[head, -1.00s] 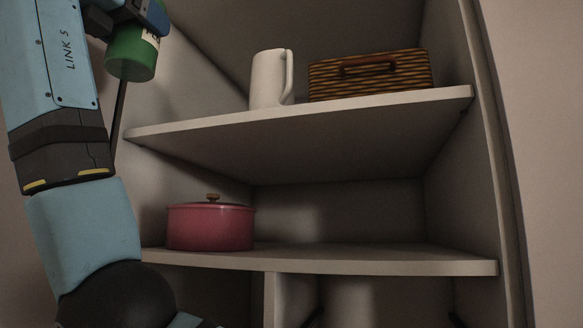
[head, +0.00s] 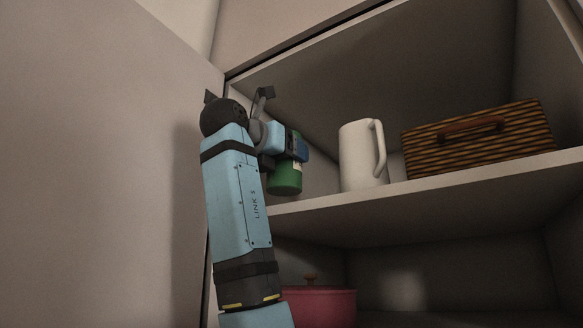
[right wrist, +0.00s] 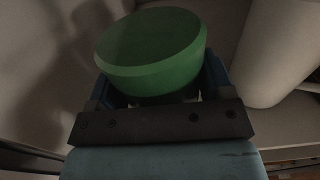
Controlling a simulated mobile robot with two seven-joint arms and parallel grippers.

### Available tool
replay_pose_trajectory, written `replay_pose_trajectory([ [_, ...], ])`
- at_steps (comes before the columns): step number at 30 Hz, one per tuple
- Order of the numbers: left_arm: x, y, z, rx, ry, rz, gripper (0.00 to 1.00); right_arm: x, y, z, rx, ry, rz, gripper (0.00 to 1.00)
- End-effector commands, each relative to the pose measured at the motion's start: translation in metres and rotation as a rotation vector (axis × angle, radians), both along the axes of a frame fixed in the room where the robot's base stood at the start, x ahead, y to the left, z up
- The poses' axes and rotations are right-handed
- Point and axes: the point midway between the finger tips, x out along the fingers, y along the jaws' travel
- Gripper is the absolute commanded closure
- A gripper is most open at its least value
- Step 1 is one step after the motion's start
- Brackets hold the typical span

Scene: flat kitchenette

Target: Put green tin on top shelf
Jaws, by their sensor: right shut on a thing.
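The green tin (head: 285,180) has a pale label and is in my right gripper (head: 296,148), at the left end of the top shelf (head: 425,189). The gripper is shut on the tin. In the head view the tin's base is close above the shelf board; I cannot tell whether it touches. In the right wrist view the tin's round green end (right wrist: 150,45) sits between the blue fingers (right wrist: 160,82). My left gripper is not in view.
A white pitcher (head: 358,155) stands just right of the tin, and a woven basket (head: 478,140) stands further right. A red pot (head: 320,307) is on the shelf below. The cabinet's left side and a plain wall (head: 100,150) are close to my arm.

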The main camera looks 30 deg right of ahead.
Motion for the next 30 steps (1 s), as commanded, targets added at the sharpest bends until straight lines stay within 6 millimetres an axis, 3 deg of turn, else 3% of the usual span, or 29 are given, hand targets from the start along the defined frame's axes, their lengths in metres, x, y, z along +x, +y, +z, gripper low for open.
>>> replay_pose_trajectory([
  [6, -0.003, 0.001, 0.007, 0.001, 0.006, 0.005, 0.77, 0.01, -0.023, 0.001, -0.001, 0.0, 0.001, 0.66],
  [16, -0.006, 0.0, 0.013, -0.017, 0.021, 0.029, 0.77, 0.011, -0.024, -0.032, -0.001, 0.001, 0.001, 0.66],
  [29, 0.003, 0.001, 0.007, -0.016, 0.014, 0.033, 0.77, 0.01, -0.024, -0.04, -0.001, 0.0, 0.0, 0.66],
  [30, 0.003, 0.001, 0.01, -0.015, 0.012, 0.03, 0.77, 0.01, -0.024, -0.038, 0.0, 0.001, 0.0, 0.16],
])
